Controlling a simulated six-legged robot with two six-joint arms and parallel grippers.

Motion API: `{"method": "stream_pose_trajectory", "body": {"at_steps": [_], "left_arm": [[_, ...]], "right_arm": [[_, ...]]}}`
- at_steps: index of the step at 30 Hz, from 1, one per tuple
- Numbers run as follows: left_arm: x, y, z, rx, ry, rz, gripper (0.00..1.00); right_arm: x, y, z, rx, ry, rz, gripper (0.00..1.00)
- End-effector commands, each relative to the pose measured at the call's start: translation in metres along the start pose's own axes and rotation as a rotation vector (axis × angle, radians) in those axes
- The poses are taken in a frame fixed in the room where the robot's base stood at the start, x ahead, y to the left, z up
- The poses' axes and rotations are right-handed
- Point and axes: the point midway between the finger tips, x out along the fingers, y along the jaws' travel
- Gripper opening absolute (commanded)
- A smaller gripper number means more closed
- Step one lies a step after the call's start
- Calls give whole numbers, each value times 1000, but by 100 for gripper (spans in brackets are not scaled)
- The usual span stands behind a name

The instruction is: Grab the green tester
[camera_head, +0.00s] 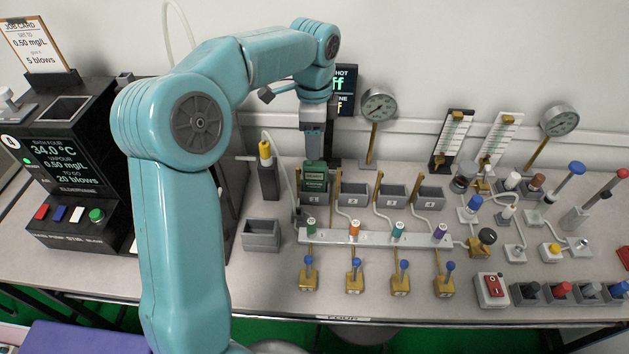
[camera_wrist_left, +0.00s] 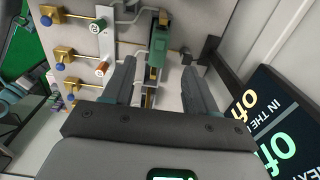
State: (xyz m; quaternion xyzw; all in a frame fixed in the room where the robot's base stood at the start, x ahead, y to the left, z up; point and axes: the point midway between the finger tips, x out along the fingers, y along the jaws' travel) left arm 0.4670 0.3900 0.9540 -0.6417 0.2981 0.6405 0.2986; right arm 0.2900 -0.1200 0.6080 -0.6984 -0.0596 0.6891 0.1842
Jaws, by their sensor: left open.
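The green tester (camera_head: 315,178) is a dark green handheld block. It stands upright at the first grey holder, at the left end of the row on the bench. My left gripper (camera_head: 314,152) points down, just above the tester. In the left wrist view the tester (camera_wrist_left: 158,45) shows between and beyond the two open fingers of my left gripper (camera_wrist_left: 158,72), with nothing held. Contact between fingers and tester cannot be told. My right gripper is in neither view.
Grey holders (camera_head: 391,196) continue to the right of the tester. A pale manifold bar (camera_head: 375,239) with coloured knobs lies in front. A black holder with a yellow-topped tool (camera_head: 267,180) stands left. A lit display (camera_head: 345,88) and a gauge (camera_head: 379,105) stand behind.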

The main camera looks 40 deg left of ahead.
Motion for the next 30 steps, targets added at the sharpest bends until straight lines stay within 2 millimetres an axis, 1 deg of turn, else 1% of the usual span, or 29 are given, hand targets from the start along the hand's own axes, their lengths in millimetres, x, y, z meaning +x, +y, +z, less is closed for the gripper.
{"method": "stream_pose_trajectory", "body": {"at_steps": [1,3,6,11,19,23,29,30], "left_arm": [[15,1,1,0,-2,4,57],[29,2,0,0,-1,4,57],[43,1,0,1,-1,3,57],[53,0,0,0,-1,1,57],[94,0,0,0,-2,3,57],[103,-1,0,-1,-1,2,57],[103,-1,-1,-1,0,1,57],[103,-1,-1,0,0,1,48]], "right_arm": [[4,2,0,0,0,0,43],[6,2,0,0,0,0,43],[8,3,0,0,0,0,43],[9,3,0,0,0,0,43],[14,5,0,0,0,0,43],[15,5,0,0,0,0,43],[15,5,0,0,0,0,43],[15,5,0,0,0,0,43]]}}
